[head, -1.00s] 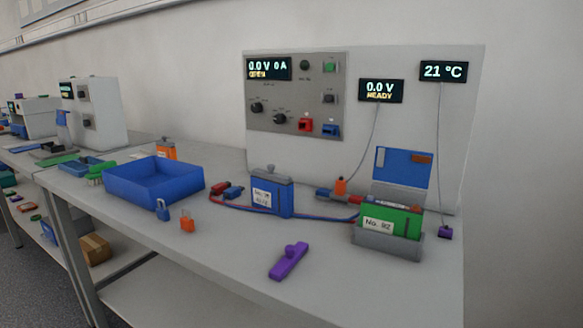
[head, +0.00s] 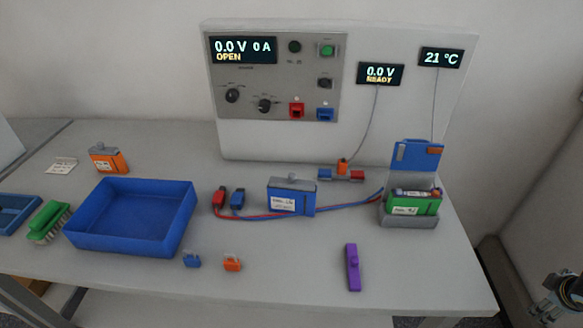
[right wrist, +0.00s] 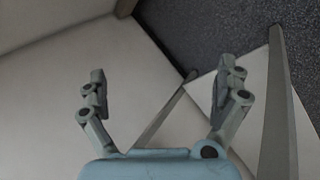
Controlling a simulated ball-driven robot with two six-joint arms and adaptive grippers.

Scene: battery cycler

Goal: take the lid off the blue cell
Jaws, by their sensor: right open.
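The blue cell (head: 283,204) stands upright on the bench, a blue box with a white label. Its grey lid (head: 292,184) sits on top and has a small knob. My right gripper (head: 568,287) is at the lower right edge of the head view, beyond the bench's right end and well away from the cell. In the right wrist view my right gripper (right wrist: 161,85) is open and empty, its fingers spread wide over bare surfaces and floor. My left gripper is not in view.
A blue tray (head: 120,240) stands left. A purple tool (head: 353,268) and small blue and orange pieces lie in front. The bench between them is clear.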

